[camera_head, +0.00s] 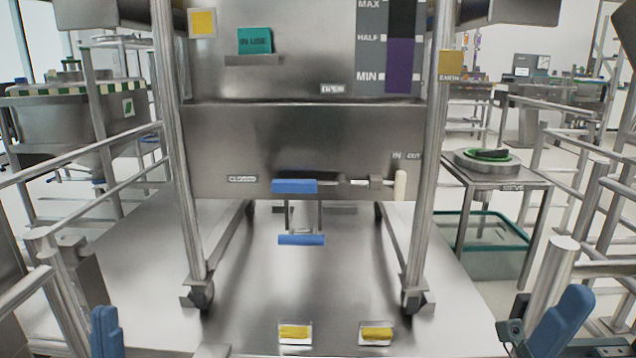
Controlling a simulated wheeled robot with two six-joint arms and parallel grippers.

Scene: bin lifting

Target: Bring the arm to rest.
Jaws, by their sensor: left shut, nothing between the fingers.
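My left gripper (212,351) shows only as a small grey piece at the bottom edge, over the front of the metal floor plate. It is shut with nothing between its fingers, and most of it is cut off by the frame. I cannot make out the fingers of my right gripper. A large steel bin (305,150) stands ahead in the lifting frame, well beyond the left gripper and apart from it. A blue handle (294,186) is on its lower front, with a second blue bar (301,240) below.
Two yellow pedals (295,332) (376,334) sit at the front of the floor plate (340,290). Frame posts (190,200) (425,200) end in castors. Railings (80,155) (600,190) flank both sides. A side table (500,177) stands right. The middle floor is clear.

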